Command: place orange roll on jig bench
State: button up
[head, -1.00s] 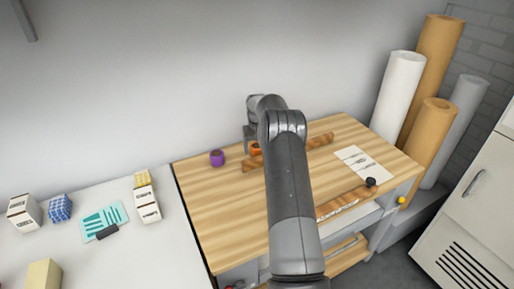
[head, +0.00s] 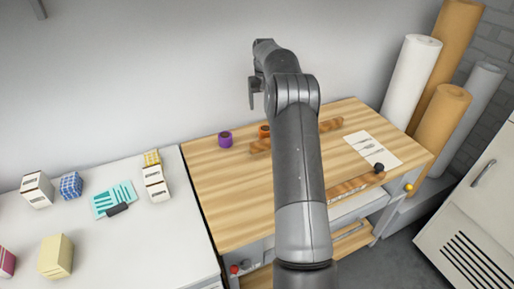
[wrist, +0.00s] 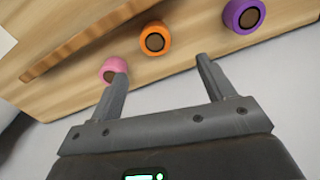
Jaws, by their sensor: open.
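The orange roll (head: 264,131) stands on the wooden top of the jig bench (head: 225,195), behind a wooden bar and partly hidden by my arm. It also shows in the wrist view (wrist: 155,40), beyond my fingertips and apart from them. My gripper (head: 252,92) is open and empty, raised above the back of the bench. In the wrist view its two fingers (wrist: 161,68) are spread with nothing between them.
A purple roll (head: 225,139) stands left of the orange one. A pink roll (wrist: 113,68) is partly behind one finger in the wrist view. The wooden bar (head: 331,124), a paper sheet (head: 372,149) and a black knob (head: 379,167) are on the bench. The bench's left front is clear.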

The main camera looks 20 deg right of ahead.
jog(key=s+a+r+n+t, duration=0.1)
jog(key=s+a+r+t, duration=0.1)
jog(key=s+a+r, duration=1.6)
jog(key=s+a+f+t, duration=0.1)
jog(key=s+a+f, duration=0.1)
jog(key=s, duration=1.2)
jog(key=s+a+f+n+t, duration=0.1)
jog(key=s+a, duration=0.4)
jog(key=s, duration=0.9)
notch_tip(320, 180, down, 2)
jog(key=shift+a+t, duration=0.3)
jog(key=shift+t, duration=0.4)
